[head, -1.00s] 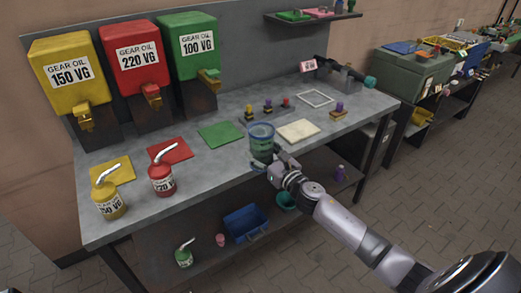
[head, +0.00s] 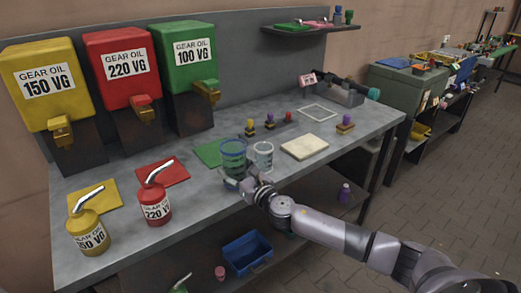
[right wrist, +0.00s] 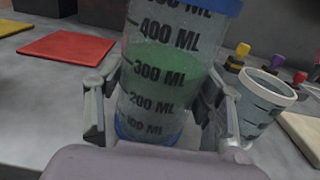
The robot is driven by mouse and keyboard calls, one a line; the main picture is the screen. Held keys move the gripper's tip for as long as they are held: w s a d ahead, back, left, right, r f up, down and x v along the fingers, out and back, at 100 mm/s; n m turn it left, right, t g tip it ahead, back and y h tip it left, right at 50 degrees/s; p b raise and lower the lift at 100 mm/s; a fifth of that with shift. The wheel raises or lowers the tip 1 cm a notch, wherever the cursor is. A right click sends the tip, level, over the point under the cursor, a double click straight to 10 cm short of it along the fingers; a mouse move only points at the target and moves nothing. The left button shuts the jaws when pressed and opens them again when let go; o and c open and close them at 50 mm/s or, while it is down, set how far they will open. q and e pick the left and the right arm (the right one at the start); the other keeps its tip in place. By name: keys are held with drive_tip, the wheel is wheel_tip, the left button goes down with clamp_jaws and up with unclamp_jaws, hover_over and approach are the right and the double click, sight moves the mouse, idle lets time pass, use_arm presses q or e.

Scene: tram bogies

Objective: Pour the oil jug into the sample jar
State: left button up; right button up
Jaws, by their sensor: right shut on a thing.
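The oil jug (head: 233,160) is clear with a blue rim and volume marks, and holds green oil to a little above the 300 ml mark. My right gripper (head: 238,181) is shut around its lower part, and the jug is upright near the bench's front edge. In the right wrist view the jug (right wrist: 160,75) stands between both fingers. The sample jar (head: 263,156) is a clear cup just right of the jug. It also shows in the right wrist view (right wrist: 264,100), apart from the right finger, and looks empty. My left gripper is not in view.
A red can (head: 155,204) and a yellow can (head: 88,235) with spouts stand at left. Oil dispensers (head: 122,80) line the back.

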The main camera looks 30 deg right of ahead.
drive_tip(key=shift+s+r, duration=0.1)
drive_tip(key=shift+r, duration=0.05)
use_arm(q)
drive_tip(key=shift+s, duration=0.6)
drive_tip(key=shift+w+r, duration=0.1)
use_arm(e)
drive_tip(key=shift+d, duration=0.1)
